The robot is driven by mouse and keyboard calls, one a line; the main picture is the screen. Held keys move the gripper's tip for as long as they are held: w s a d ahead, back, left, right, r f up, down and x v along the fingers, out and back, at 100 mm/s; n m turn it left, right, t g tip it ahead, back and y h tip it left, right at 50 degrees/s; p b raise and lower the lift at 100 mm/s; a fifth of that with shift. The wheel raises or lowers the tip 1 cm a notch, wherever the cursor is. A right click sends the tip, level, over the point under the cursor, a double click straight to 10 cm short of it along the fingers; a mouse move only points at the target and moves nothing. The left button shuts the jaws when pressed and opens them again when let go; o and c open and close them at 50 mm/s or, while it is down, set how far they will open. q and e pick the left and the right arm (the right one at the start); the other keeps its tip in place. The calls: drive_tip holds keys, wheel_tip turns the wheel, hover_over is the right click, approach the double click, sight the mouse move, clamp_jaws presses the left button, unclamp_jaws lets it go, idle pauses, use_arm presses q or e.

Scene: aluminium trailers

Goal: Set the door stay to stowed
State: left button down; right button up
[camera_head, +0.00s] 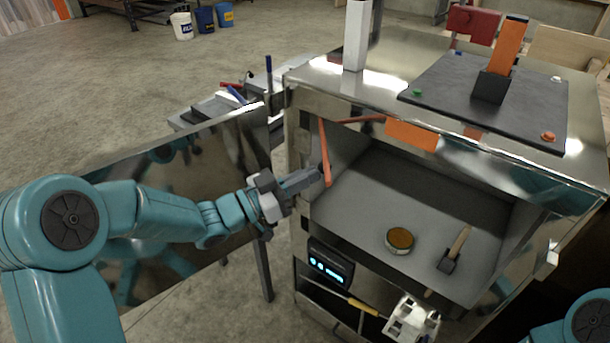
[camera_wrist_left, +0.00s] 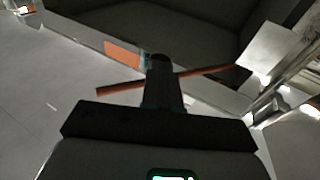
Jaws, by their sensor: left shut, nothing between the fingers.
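The door stay appears as a thin orange-red rod (camera_head: 324,150) at the left edge of the trailer's open compartment, running steeply down from the upper corner. My left gripper (camera_head: 316,174) is shut at the rod's lower part, with nothing seen held between its fingers. In the left wrist view the dark fingers (camera_wrist_left: 162,85) cross in front of an orange rod (camera_wrist_left: 208,74), hiding its middle; I cannot tell whether they touch. The open door (camera_head: 190,195) is a shiny metal panel left of the compartment.
A round tin (camera_head: 400,240) and a wooden-handled tool (camera_head: 454,250) lie on the compartment floor. A dark box with a lit display (camera_head: 330,264) is below its left edge. An orange lever (camera_head: 508,48) stands on the dark top plate. Buckets (camera_head: 205,19) stand far off.

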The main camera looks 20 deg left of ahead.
use_arm(q)
drive_tip(key=w+d+n+t+y+b, duration=0.3)
drive_tip(key=w+d+y+b, duration=0.1)
drive_tip(key=w+d+b, duration=0.6)
drive_tip(key=shift+d+b, duration=1.75)
drive_tip(key=shift+d, duration=0.75)
drive_tip(key=shift+w, duration=0.1)
